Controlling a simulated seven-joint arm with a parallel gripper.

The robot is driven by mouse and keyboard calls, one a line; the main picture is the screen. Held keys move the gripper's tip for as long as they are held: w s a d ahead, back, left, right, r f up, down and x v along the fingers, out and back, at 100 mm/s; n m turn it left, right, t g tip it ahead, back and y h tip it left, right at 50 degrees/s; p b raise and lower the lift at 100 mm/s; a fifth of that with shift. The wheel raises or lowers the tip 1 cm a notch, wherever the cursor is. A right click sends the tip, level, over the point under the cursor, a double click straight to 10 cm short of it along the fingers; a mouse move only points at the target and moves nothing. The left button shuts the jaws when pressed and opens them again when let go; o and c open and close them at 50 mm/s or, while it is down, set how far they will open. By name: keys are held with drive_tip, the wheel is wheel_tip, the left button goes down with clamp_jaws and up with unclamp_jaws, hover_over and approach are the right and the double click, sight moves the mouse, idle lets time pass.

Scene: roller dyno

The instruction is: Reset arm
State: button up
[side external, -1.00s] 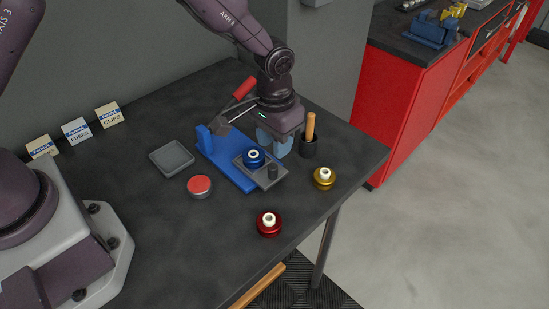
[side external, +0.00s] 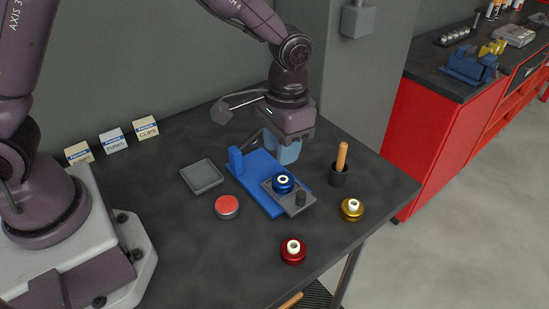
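A blue base (side external: 250,185) with an upright blue post (side external: 235,161) lies on the dark table. A grey plate (side external: 296,209) on its front end bears a blue roller (side external: 283,183) with a pale centre and a small dark knob (side external: 300,198). A dark bar (side external: 251,137) rises from near the post toward my gripper. My gripper (side external: 284,152) points down behind the base, its pale blue fingers partly hidden; their gap and any contact with the bar cannot be made out. A grey arm with a blocky end (side external: 226,108) sticks out left beside my wrist; what it belongs to is unclear.
A red roller (side external: 293,251), a gold roller (side external: 352,209) and a dark cup (side external: 339,176) with a wooden handle stand to the right and front. A red-topped tin (side external: 227,207) and a grey tray (side external: 202,176) lie left. Small labelled boxes (side external: 113,140) line the back.

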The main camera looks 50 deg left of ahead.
drive_tip(key=s+a+r+t, duration=0.3)
drive_tip(key=s+a+r, duration=0.2)
drive_tip(key=s+r, duration=0.3)
drive_tip(key=s+a+r+n+t, duration=0.1)
drive_tip(key=s+a+r+t, duration=0.2)
drive_tip(key=s+r, duration=0.6)
drive_tip(key=a, duration=0.2)
drive_tip(key=shift+a+r, duration=0.3)
drive_tip(key=shift+a, duration=0.05)
